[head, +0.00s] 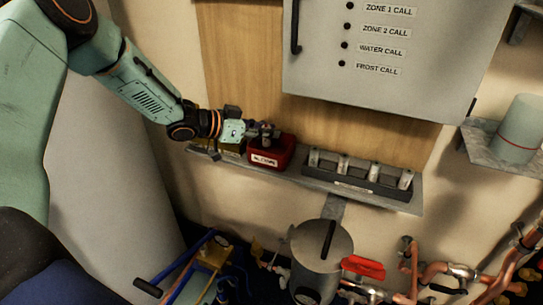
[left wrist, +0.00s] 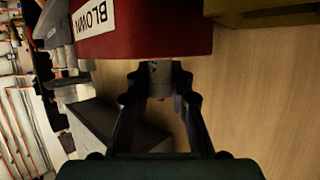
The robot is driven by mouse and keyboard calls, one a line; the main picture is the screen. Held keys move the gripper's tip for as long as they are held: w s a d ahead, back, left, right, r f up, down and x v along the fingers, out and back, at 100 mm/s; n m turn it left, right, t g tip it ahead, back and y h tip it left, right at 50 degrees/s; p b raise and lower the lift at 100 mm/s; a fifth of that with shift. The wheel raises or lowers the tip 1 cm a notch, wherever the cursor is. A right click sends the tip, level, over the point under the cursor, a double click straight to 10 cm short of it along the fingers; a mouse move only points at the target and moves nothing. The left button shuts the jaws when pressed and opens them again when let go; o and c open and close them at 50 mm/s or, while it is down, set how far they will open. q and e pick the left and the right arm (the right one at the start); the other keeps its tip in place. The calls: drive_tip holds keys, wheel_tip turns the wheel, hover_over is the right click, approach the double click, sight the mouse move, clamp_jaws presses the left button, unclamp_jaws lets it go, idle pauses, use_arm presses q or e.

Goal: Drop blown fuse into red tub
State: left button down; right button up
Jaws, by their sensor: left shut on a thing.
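The red tub (head: 268,158) stands on the wall shelf, with a white label on its front. In the left wrist view the red tub (left wrist: 165,38) fills the top, and its label reads BLOWN upside down. My left gripper (head: 264,131) is at the tub's top, coming in from the left. In the left wrist view my left gripper (left wrist: 158,92) is shut on a small greyish piece, the fuse (left wrist: 157,72), mostly hidden by the fingers. I cannot tell whether the fuse is inside the rim or just above it. My right gripper is not in view.
A yellow-olive tub (head: 232,148) stands left of the red one, partly behind my gripper. A dark holder (head: 358,181) with several pale fuses sits on the shelf (head: 400,204) to the right. A grey cabinet (head: 385,60) hangs above; a metal pot (head: 320,255) and copper pipes lie below.

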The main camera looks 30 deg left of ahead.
use_arm(q)
drive_tip(key=c, duration=1.1)
unclamp_jaws()
drive_tip(key=shift+s+a+r, duration=0.25)
drive_tip(key=shift+s+a, duration=0.1)
drive_tip(key=shift+a, duration=0.05)
drive_tip(key=shift+v, duration=3.15)
drive_tip(key=shift+s, duration=0.1)
